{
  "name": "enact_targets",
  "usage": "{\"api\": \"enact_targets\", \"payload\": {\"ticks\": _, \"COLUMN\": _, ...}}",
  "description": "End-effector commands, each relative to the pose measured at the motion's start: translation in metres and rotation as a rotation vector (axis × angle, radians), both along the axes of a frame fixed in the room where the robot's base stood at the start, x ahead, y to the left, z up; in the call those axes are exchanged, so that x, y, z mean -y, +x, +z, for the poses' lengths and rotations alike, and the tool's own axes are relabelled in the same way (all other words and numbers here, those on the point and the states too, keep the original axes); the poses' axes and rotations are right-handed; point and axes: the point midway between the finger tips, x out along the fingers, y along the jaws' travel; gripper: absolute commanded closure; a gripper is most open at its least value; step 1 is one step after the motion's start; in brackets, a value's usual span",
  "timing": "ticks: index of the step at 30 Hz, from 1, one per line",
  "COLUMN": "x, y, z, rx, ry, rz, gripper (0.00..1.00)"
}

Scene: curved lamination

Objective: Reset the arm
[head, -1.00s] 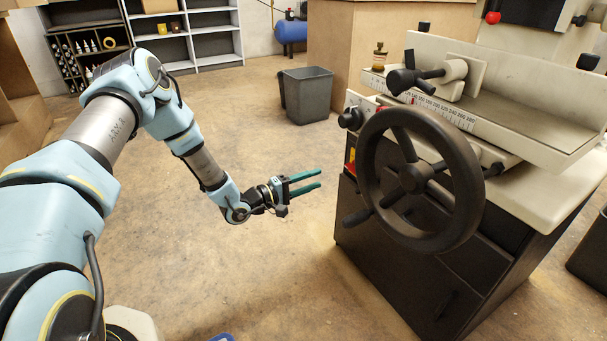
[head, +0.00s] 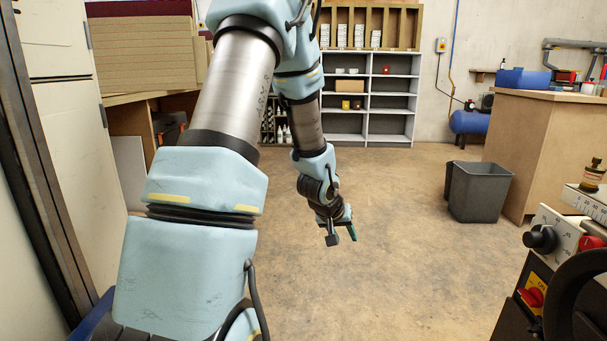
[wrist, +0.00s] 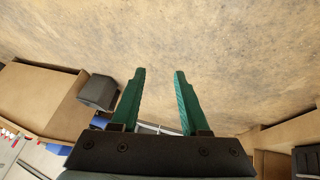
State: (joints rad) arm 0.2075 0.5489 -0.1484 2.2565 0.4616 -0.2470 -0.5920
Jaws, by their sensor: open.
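My gripper (head: 342,234) hangs in the middle of the head view, above the bare floor, at the end of my light blue arm. In the wrist view its two green fingers (wrist: 159,100) stand apart with nothing between them. Both fingers point out over the brown concrete floor (wrist: 210,40). The gripper touches nothing that I can see.
A grey bin (head: 478,192) stands on the floor at the right, beside a wooden bench (head: 540,140). Part of a machine (head: 545,240) with knobs and a handwheel is at the right edge. Shelves (head: 392,95) line the back wall. A light cabinet (head: 70,130) is at the left. The middle floor is clear.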

Motion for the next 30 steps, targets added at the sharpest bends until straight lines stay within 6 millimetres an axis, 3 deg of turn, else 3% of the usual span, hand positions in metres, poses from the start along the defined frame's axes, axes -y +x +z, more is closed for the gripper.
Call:
{"api": "enact_targets", "payload": {"ticks": 1, "x": -0.031, "y": -0.009, "z": 0.016, "rx": -0.010, "ry": 0.068, "rz": 0.029, "gripper": 0.55}}
{"api": "enact_targets", "payload": {"ticks": 3, "x": -0.068, "y": -0.029, "z": 0.031, "rx": -0.047, "ry": 0.154, "rz": 0.060, "gripper": 0.55}}
{"api": "enact_targets", "payload": {"ticks": 6, "x": -0.109, "y": -0.062, "z": 0.048, "rx": -0.115, "ry": 0.239, "rz": 0.091, "gripper": 0.55}}
{"api": "enact_targets", "payload": {"ticks": 12, "x": -0.155, "y": -0.125, "z": 0.070, "rx": -0.245, "ry": 0.306, "rz": 0.118, "gripper": 0.55}}
{"api": "enact_targets", "payload": {"ticks": 18, "x": -0.175, "y": -0.182, "z": 0.089, "rx": -0.359, "ry": 0.305, "rz": 0.119, "gripper": 0.55}}
{"api": "enact_targets", "payload": {"ticks": 30, "x": -0.173, "y": -0.177, "z": 0.182, "rx": -0.354, "ry": 0.308, "rz": 0.116, "gripper": 0.55}}
